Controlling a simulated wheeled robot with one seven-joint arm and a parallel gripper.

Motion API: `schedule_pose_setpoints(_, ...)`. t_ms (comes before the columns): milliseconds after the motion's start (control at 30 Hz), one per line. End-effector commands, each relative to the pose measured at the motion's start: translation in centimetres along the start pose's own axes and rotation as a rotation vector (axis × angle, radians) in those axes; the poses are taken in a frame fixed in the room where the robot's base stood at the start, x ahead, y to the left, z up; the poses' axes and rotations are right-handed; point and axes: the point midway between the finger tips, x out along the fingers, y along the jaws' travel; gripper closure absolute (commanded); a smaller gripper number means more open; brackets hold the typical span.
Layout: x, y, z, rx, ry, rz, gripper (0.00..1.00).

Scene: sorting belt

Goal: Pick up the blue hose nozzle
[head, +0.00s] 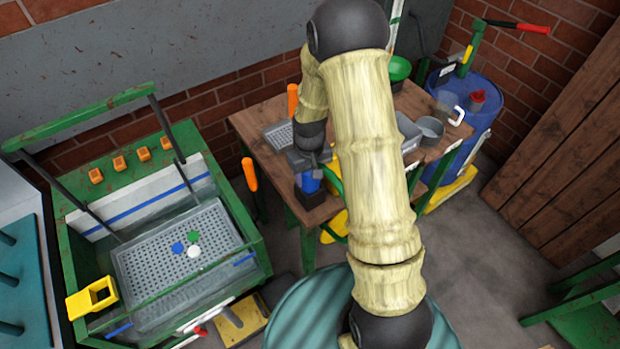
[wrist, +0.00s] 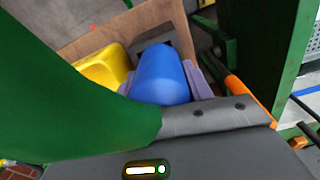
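The blue hose nozzle (head: 308,183) stands at the near left corner of the wooden workbench (head: 262,120), on a dark block (head: 311,198). My gripper (head: 309,168) is right above it, pointing down. In the wrist view the nozzle (wrist: 163,76) is a smooth blue rounded body between my two greyish-purple fingers, with the dark block (wrist: 155,40) beyond it. The fingers flank it closely on both sides. I cannot tell whether they press on it. The nozzle's lower part is hidden.
A green curved part (wrist: 80,100) fills the left of the wrist view, close to the camera. A yellow object (wrist: 103,68) lies beside the nozzle. An orange handle (head: 249,174) stands left of the bench. A green wash basin (head: 255,262) is at left, a blue drum (head: 478,108) at right.

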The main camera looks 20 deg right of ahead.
Motion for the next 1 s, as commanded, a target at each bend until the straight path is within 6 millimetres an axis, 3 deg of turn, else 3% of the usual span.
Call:
schedule_pose_setpoints(33,0.0,0.0,0.0,0.0,0.0,0.0,0.66)
schedule_pose_setpoints(100,0.0,0.0,0.0,0.0,0.0,0.0,0.77)
schedule_pose_setpoints(467,-0.7,0.0,-0.1,0.0,0.002,0.0,0.77)
schedule_pose_setpoints(633,-2.7,0.0,-0.1,0.0,0.006,0.0,0.77)
schedule_pose_setpoints(1000,-9.1,0.0,-0.1,0.0,0.005,0.001,0.77)
